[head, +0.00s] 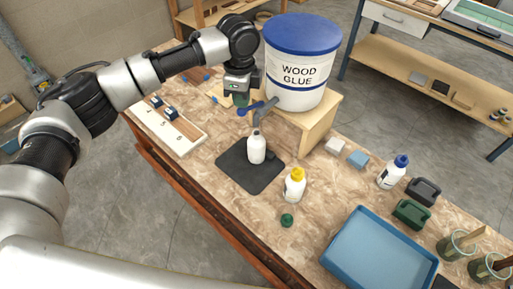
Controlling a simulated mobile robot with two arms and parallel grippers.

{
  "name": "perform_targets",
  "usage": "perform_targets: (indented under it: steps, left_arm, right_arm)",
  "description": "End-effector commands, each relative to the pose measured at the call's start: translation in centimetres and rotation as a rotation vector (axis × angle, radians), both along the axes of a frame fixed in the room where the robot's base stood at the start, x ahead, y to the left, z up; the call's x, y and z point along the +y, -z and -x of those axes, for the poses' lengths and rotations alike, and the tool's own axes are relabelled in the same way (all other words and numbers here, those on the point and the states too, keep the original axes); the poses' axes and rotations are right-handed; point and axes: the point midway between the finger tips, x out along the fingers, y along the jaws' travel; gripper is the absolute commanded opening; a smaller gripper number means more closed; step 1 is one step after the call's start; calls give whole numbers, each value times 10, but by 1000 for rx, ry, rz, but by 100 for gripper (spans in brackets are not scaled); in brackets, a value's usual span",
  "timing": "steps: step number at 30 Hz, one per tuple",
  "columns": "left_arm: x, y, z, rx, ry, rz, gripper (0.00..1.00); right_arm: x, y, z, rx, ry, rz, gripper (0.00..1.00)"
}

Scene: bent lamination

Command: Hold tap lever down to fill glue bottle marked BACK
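A white bucket labelled WOOD GLUE (298,72) with a blue lid stands on a wooden block (318,120). A grey tap (265,112) with a blue lever (251,108) sticks out at its front. A white bottle (256,150) stands upright on a dark mat (239,172), its top close under the tap's spout. No BACK marking can be read on it. My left gripper (238,99) points down just behind and left of the lever. Whether it touches the lever, and its finger gap, cannot be made out. My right gripper is not in view.
A green cap (287,220) lies in front of the mat. A yellow-capped bottle (294,185) and a blue-capped bottle (393,172) stand to the right. A blue tray (375,250) lies at the front right. A numbered wooden board (175,130) is at the left.

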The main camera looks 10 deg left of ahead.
Motion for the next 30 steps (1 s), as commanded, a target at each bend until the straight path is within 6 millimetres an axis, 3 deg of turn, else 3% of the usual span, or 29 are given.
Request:
perform_targets:
  steps: [30]
  left_arm:
    - [-1,37,0,1,1,1,0]
  right_arm:
    - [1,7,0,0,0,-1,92]
